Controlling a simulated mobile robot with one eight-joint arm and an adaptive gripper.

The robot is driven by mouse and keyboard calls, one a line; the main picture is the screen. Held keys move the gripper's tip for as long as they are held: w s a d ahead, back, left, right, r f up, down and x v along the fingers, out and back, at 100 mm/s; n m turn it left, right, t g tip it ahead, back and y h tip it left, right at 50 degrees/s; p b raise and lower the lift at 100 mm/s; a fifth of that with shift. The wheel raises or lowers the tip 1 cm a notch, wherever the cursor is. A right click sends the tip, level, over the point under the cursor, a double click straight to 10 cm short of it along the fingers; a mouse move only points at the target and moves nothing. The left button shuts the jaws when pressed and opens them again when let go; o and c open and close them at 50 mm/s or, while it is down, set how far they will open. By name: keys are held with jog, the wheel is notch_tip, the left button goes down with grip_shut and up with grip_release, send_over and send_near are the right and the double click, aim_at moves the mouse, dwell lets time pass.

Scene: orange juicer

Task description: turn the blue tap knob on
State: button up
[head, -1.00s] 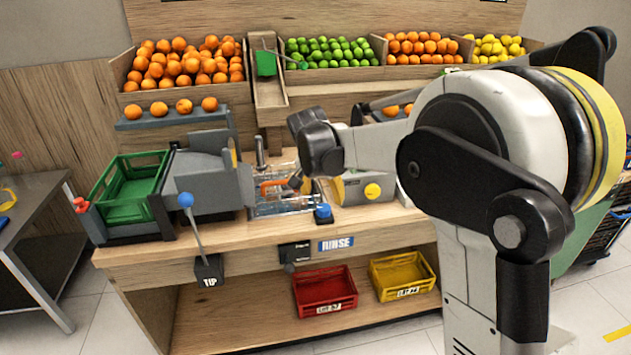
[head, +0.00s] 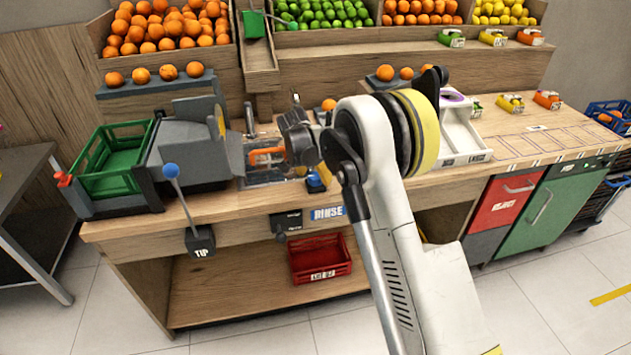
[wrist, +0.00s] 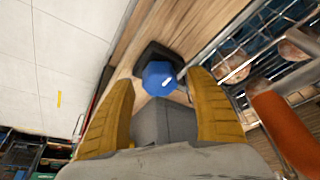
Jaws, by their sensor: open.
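The blue tap knob (head: 313,184) sits at the counter's front edge, above the RINSE label, and is partly hidden by my gripper in the head view. In the wrist view the blue knob (wrist: 158,77) is faceted and stands on a dark base, with a thin metal rod beside it on the right. My gripper (wrist: 161,84) is open; its two yellow fingers lie to the left and right of the knob in that view. I cannot tell whether either finger touches it. In the head view my gripper (head: 322,174) is mostly hidden behind my own arm.
A wire rack with oranges (wrist: 288,50) and an orange handle (wrist: 285,130) lie close to the right finger. The handle also shows in the head view (head: 267,153). A blue-ended TIP lever (head: 171,171) stands farther left. Open floor lies in front of the counter.

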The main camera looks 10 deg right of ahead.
jog(key=shift+w+d+f, duration=0.2)
jog(key=shift+f, duration=0.35)
jog(key=c, duration=1.2)
